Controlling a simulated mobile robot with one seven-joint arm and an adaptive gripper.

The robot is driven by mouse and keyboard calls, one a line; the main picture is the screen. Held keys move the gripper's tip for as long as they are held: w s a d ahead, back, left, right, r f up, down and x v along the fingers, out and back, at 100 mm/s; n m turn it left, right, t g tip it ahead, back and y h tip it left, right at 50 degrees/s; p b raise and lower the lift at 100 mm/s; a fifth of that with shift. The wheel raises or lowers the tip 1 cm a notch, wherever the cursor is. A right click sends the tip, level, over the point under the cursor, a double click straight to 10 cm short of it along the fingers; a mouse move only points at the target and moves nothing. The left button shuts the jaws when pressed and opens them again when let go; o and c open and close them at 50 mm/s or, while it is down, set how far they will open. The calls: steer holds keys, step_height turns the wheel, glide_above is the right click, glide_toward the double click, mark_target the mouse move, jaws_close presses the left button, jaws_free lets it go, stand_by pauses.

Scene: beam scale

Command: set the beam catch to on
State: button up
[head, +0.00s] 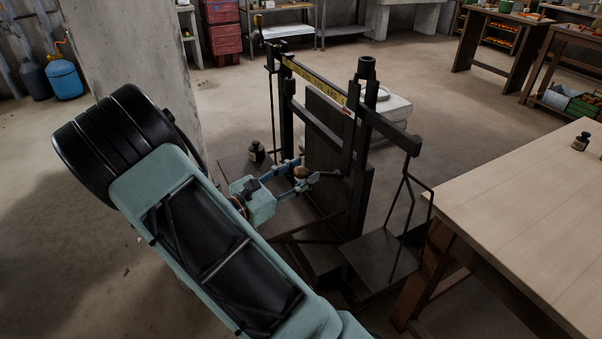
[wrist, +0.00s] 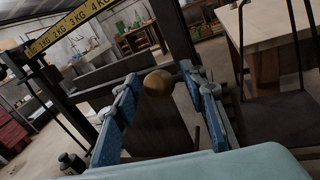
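The beam scale (head: 367,110) stands on the floor, its dark beam carrying a yellow strip (head: 318,82) with kg marks. A round wooden knob (head: 301,172), seemingly the end of the beam catch, is low in front of the scale's upright board. It also shows in the wrist view (wrist: 158,82), with a dark rod behind it. My gripper (head: 298,175) is open at the knob. In the wrist view its blue fingers (wrist: 159,88) stand on either side of the knob, with gaps visible. I cannot tell whether the catch is on or off.
A dark weight (head: 257,152) stands on the left pan (head: 233,168); the right pan (head: 385,262) looks empty. A wooden table (head: 520,200) with another small weight (head: 581,141) is at the right. A concrete pillar (head: 135,55) stands behind my arm.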

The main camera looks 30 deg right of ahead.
steer(key=shift+d, duration=0.1)
jaws_close()
stand_by(0.3)
steer(key=shift+r, duration=0.15)
